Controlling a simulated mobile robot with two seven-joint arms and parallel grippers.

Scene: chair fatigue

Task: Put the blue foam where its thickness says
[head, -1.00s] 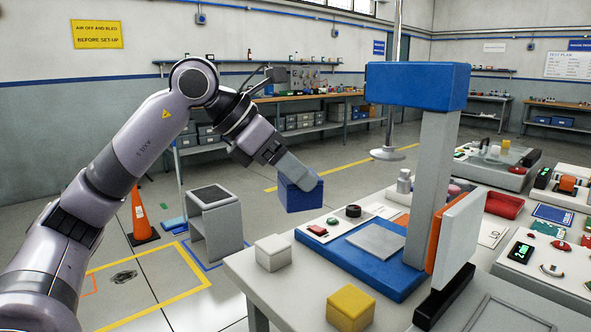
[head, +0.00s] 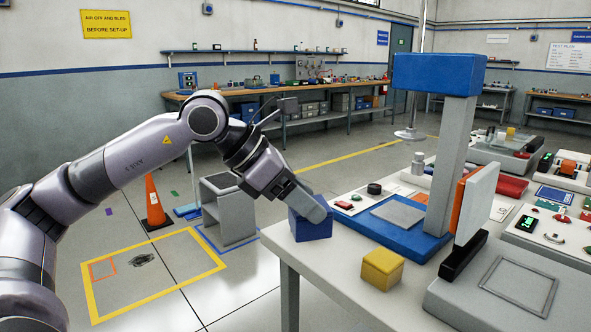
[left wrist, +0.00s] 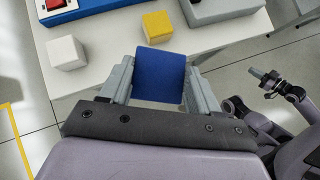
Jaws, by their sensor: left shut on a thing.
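The blue foam (head: 309,226) is a block held between the fingers of my left gripper (head: 314,207), at the near left corner of the bench. In the left wrist view the blue foam (left wrist: 160,77) sits between both fingers and overlaps the bench edge; its height above the bench is unclear. A yellow block (head: 382,268) stands on the bench to its right. A white block (left wrist: 66,52) shows in the left wrist view; in the head view it is hidden. My right gripper (left wrist: 266,79) shows small at the right of the left wrist view, its jaws unclear.
A blue-and-grey press stand (head: 447,130) with a blue base (head: 400,239) stands on the bench (head: 340,275). A white upright pad (head: 477,203) is right of it. A grey stool (head: 228,209), an orange cone (head: 155,203) and a yellow floor outline (head: 155,297) are left.

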